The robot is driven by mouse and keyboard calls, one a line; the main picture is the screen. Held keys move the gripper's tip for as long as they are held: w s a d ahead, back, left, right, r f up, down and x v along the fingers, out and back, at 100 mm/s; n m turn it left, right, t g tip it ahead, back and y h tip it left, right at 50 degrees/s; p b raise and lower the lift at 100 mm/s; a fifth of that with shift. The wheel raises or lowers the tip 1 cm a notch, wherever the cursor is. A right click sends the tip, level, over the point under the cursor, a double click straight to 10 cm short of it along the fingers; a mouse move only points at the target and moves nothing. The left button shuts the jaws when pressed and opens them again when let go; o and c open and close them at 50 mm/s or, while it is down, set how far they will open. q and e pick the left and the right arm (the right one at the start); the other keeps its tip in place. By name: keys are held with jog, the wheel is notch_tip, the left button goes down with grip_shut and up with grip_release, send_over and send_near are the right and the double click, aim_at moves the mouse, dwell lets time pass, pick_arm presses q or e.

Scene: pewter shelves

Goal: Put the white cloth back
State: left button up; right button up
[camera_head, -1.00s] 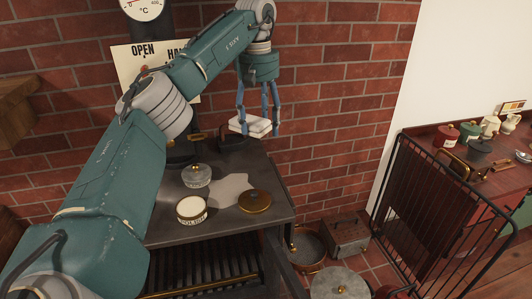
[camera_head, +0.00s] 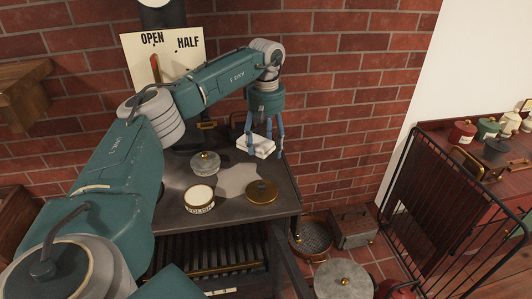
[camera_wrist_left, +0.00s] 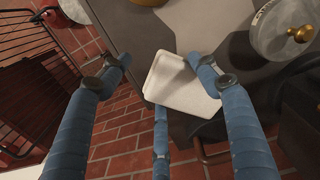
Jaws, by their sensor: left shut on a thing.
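The white cloth (camera_head: 258,149) is a folded, flat pad at the back right corner of the dark stove top (camera_head: 228,215). My left gripper (camera_head: 264,143) points down over it with its blue fingers around it, shut on it. In the left wrist view the cloth (camera_wrist_left: 180,85) lies between the fingers of the left gripper (camera_wrist_left: 160,68) and partly overhangs the stove edge. One fingertip touches its right side. I cannot tell whether the cloth rests fully on the stove top. My right gripper is not in view.
On the stove top are a glass jar with a brass knob (camera_head: 205,164), an open polish tin (camera_head: 199,202), a brass lid (camera_head: 262,191) and a pale spill (camera_head: 238,180). A brick wall (camera_head: 340,90) stands behind. Pots (camera_head: 310,237) are on the floor at right.

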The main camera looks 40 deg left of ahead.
aim_at(266, 155)
pick_arm(q)
notch_tip(266, 155, down, 4)
jog(key=shift+s+r+p, duration=0.1)
jog(key=shift+r+p, duration=0.15)
jog(key=shift+p, duration=0.3)
jog(key=shift+f, duration=0.5)
jog(key=o, duration=1.6)
jog(key=shift+c, duration=0.2)
jog(key=shift+r, duration=0.1)
notch_tip(266, 155, up, 12)
jog(key=b, duration=0.2)
jog(key=shift+b, duration=0.4)
